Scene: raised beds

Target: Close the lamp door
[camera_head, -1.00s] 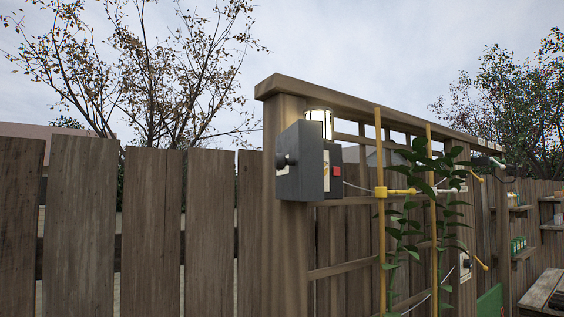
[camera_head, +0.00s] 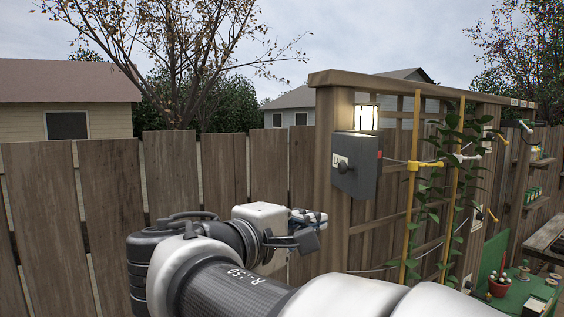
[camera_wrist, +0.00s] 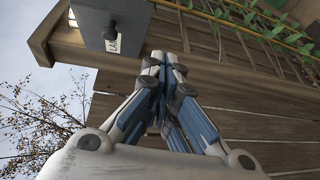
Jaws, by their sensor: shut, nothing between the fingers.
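The lamp door (camera_head: 357,180) is a dark grey panel on the wooden post, with a black round knob (camera_head: 345,167) and a white label. How far it stands open cannot be told. In the wrist view the grey door (camera_wrist: 90,20) is at the top left, with its knob (camera_wrist: 111,34) and lettered label. My gripper (camera_head: 318,220) is left of and below the door, apart from it. In the wrist view the fingers of my gripper (camera_wrist: 165,60) are together and empty, pointing toward the post. A lit lamp (camera_head: 366,117) sits just above the door.
A red piece (camera_head: 380,155) shows at the door's right edge. Yellow poles (camera_head: 410,190) with a climbing plant (camera_head: 440,170) stand to the right. A plank fence (camera_head: 110,190) runs along the left. Open air lies between my gripper and the door.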

